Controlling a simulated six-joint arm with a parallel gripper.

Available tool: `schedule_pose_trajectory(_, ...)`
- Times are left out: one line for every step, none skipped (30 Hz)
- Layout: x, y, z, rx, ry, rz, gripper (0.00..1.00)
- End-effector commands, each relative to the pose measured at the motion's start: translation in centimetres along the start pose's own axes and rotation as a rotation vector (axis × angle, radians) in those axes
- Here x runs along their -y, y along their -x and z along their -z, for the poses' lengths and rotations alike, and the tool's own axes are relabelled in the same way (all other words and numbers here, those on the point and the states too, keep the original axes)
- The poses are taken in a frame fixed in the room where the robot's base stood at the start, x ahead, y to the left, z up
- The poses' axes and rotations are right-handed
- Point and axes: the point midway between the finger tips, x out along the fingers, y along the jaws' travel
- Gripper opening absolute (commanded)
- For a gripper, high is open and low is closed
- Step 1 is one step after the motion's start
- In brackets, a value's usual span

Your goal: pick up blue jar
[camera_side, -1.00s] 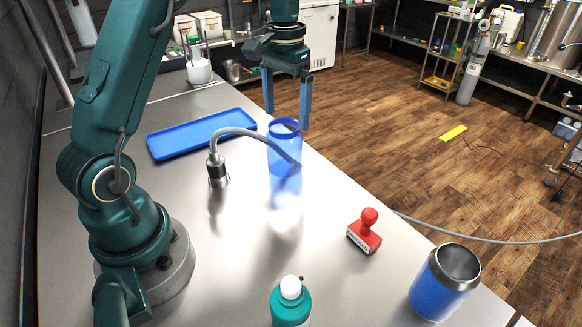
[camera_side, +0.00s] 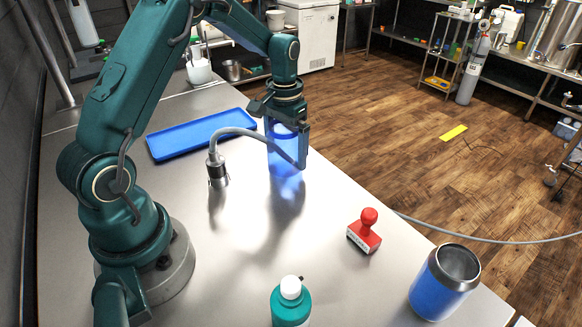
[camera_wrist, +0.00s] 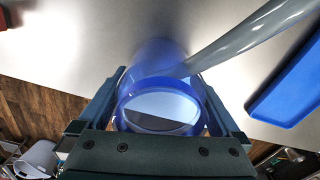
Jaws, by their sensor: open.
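The blue jar (camera_side: 284,163) is a translucent blue cylinder standing upright on the metal bench, near its right edge. My gripper (camera_side: 287,154) is lowered over it, with one finger on either side. In the wrist view the jar's round rim (camera_wrist: 158,100) sits between the two fingers of my gripper (camera_wrist: 160,108). The jaws are open, and I cannot tell whether either finger touches the jar. The gripper body hides the top of the jar in the side view.
A blue tray (camera_side: 200,134) lies behind. A red stamp (camera_side: 365,232), a teal bottle (camera_side: 291,305) and a blue can (camera_side: 443,284) stand nearer the camera.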

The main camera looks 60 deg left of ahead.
Motion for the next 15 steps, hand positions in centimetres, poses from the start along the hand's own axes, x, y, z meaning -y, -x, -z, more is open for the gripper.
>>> schedule_pose_trajectory(0.0,0.02,0.01,0.0,0.0,0.0,1.0)
schedule_pose_trajectory(0.0,0.03,0.01,0.0,0.0,0.0,1.0)
schedule_pose_trajectory(0.0,0.03,0.01,0.0,0.0,0.0,0.85)
schedule_pose_trajectory(0.0,0.04,0.01,0.0,0.0,0.0,0.73)
schedule_pose_trajectory(0.0,0.04,0.01,0.0,0.0,0.0,0.62)
schedule_pose_trajectory(0.0,0.04,0.01,0.0,0.0,0.0,0.46)
schedule_pose_trajectory(0.0,0.05,0.01,0.0,0.0,0.0,0.35)
schedule_pose_trajectory(0.0,0.05,0.01,0.0,0.0,0.0,0.23)
schedule_pose_trajectory(0.0,0.08,0.03,-0.001,0.0,0.0,0.23)
schedule_pose_trajectory(0.0,0.08,0.03,-0.001,0.0,0.0,0.23)
schedule_pose_trajectory(0.0,0.08,0.03,-0.001,0.0,0.0,0.23)
schedule_pose_trajectory(0.0,0.08,0.03,-0.001,0.0,0.0,0.23)
schedule_pose_trajectory(0.0,0.08,0.03,-0.001,0.0,0.0,0.23)
schedule_pose_trajectory(0.0,0.09,0.03,-0.001,0.0,0.0,0.23)
schedule_pose_trajectory(0.0,0.13,0.04,-0.001,0.0,0.0,0.23)
